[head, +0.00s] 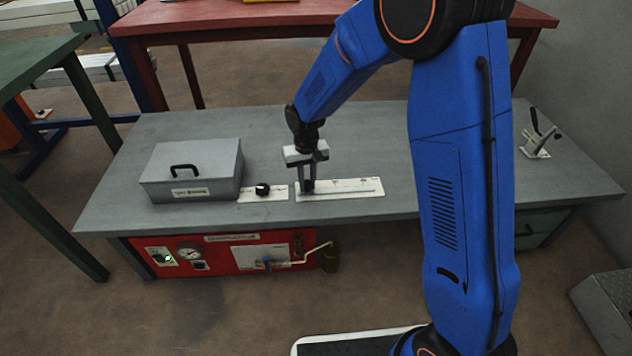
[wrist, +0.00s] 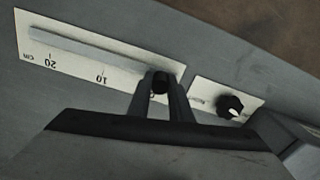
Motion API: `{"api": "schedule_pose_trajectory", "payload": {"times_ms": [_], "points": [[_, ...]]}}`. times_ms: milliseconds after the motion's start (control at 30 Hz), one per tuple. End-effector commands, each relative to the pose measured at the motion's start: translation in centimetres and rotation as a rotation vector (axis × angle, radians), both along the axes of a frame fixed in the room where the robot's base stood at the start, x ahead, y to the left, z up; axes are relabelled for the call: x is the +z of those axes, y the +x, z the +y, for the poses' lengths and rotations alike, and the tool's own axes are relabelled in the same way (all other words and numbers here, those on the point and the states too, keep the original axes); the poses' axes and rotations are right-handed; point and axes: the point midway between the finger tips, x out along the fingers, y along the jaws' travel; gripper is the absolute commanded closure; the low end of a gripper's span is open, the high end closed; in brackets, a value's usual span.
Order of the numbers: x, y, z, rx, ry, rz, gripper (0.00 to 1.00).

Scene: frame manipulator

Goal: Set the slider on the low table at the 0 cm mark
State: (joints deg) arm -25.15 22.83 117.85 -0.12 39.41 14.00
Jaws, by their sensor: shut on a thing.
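The slider is a white strip (head: 350,189) with a long slot, lying on the grey low table (head: 240,125). In the wrist view the strip (wrist: 85,55) carries the marks 20, 10 and, partly hidden by my fingers, 0, with "cm" beside the 20. Its black knob (wrist: 160,82) stands at the 0 end of the slot. My gripper (head: 308,186) reaches down to the left end of the strip in the head view. In the wrist view my gripper (wrist: 161,88) is shut on the knob, one finger on each side.
A small plate with a black rotary knob (head: 262,189) sits just left of the strip. A grey lidded box (head: 193,170) stands farther left. A lever on a base (head: 538,143) stands at the table's right. The table's middle back is clear.

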Motion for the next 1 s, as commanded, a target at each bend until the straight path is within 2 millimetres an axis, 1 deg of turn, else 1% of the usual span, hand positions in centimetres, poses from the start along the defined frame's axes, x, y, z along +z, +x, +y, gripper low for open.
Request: {"api": "schedule_pose_trajectory", "payload": {"times_ms": [33,333,367,400,433,767,867,1000], "points": [[0.0,0.0,0.4,0.001,0.002,-0.002,1.00],[0.1,0.0,0.6,0.001,0.005,-0.003,1.00],[0.1,0.0,0.6,0.001,0.005,-0.003,0.79],[0.1,0.1,0.6,0.001,0.005,-0.003,0.70],[0.1,0.1,0.6,0.001,0.005,-0.003,0.63],[0.2,0.0,0.4,0.000,0.004,-0.002,0.63],[0.9,0.1,0.4,0.000,0.004,-0.002,0.63],[2.8,0.1,0.4,0.001,0.004,-0.003,0.63]]}}
